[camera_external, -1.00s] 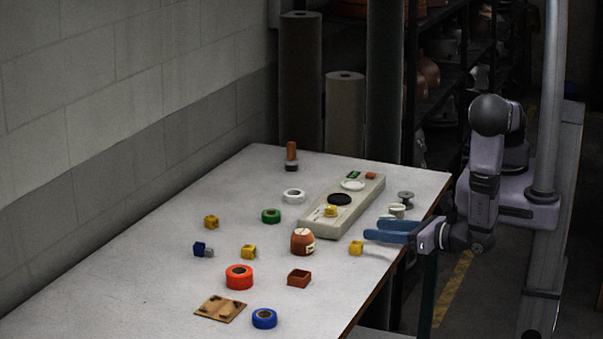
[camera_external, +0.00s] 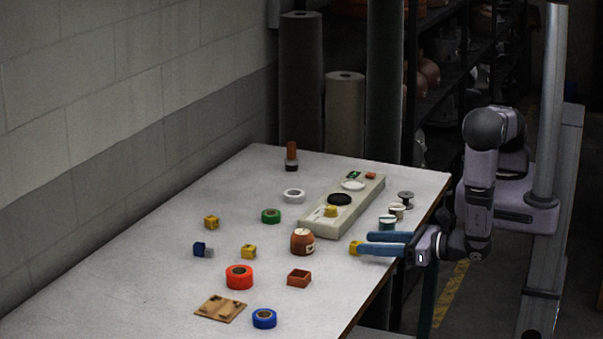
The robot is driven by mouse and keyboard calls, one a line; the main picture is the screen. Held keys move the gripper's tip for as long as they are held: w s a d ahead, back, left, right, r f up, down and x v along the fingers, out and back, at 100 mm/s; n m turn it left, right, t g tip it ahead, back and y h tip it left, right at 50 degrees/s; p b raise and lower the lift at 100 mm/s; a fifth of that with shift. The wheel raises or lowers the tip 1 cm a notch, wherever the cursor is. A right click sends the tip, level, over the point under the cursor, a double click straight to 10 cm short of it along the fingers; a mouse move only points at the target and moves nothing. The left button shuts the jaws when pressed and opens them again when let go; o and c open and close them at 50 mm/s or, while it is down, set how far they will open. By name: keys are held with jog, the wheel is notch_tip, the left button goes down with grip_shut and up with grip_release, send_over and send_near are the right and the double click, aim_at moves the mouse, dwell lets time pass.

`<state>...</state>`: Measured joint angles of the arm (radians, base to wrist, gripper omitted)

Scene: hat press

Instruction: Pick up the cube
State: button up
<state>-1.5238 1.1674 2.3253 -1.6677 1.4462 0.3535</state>
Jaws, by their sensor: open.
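Several small yellow cubes lie on the table. One yellow cube (camera_external: 354,248) is at the tip of my gripper's nearer finger and partly covered by it; I cannot tell whether they touch. My gripper (camera_external: 364,242) has two blue fingers, spread apart and pointing left, low over the table's right side. Another yellow cube (camera_external: 331,211) sits on the pale long panel (camera_external: 313,228). Two more, one yellow cube (camera_external: 249,252) and one darker yellow cube (camera_external: 211,222), lie further left.
A brown round jar (camera_external: 302,242) stands left of my fingers. A brown open box (camera_external: 299,278), an orange tape roll (camera_external: 239,277) and a blue tape roll (camera_external: 264,318) lie nearer.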

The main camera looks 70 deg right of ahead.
aim_at(356, 243)
jog(key=w, duration=0.2)
jog(key=shift+w+d+f+b, duration=0.15)
jog(key=shift+w+f+b, duration=0.15)
jog(key=shift+w+f, duration=0.2)
jog(key=shift+w, duration=0.9)
jog(key=shift+c, duration=0.6)
grip_shut()
